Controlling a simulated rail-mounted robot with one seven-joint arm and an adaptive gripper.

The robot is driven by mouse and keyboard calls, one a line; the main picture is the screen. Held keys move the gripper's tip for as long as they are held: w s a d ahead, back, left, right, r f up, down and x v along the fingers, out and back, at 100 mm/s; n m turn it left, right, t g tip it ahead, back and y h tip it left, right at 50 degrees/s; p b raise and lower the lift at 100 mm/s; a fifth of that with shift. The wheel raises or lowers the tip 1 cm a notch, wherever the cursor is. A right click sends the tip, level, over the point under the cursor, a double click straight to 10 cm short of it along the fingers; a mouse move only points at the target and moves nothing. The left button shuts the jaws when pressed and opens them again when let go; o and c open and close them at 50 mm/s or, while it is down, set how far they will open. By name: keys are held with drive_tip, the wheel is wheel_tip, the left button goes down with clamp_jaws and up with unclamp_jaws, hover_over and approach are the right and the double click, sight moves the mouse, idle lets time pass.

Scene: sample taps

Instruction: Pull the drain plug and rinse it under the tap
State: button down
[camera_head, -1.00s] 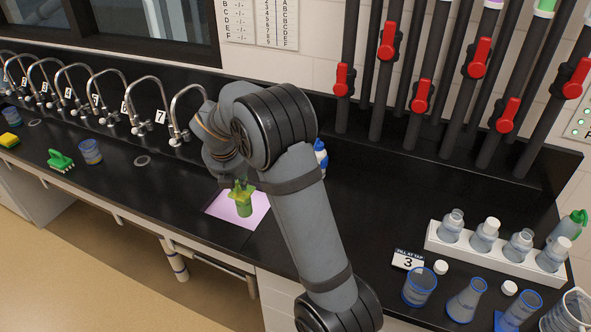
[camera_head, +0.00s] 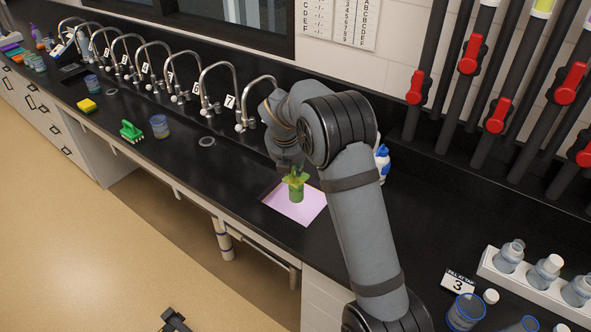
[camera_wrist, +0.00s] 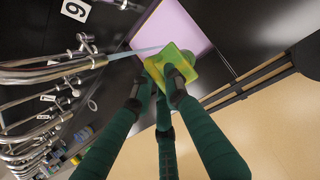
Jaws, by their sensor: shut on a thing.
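My gripper (camera_head: 295,187) points down over a pink sheet (camera_head: 310,207) on the black counter. In the wrist view its dark green fingers (camera_wrist: 160,85) are shut on a yellow-green squarish thing (camera_wrist: 182,62). I cannot tell whether this is the drain plug. A pale thin strip (camera_wrist: 135,52) runs from beside a tap mouth to the held thing; whether it is water is unclear. Tap 7 (camera_head: 208,90) stands left of my gripper, and another tap (camera_head: 250,85) is partly hidden by my arm. A grey drain ring (camera_head: 207,142) lies in the counter.
A green brush (camera_head: 131,131), a blue-rimmed beaker (camera_head: 159,126) and a yellow sponge (camera_head: 87,105) stand to the left. A blue-white bottle (camera_head: 383,162) is behind my arm. A white rack (camera_head: 525,275) of bottles is at right. Bare counter lies left of the sheet.

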drive_tip(key=w+a+f+p, duration=0.1)
drive_tip(key=w+a+p, duration=0.1)
drive_tip(key=w+p, duration=0.5)
drive_tip(key=shift+w+f, duration=0.15)
drive_tip(key=shift+f, duration=0.05)
drive_tip(key=shift+d, duration=0.1)
idle(0.7)
drive_tip(key=shift+w+d, duration=0.15)
drive_tip(key=shift+d, duration=0.3)
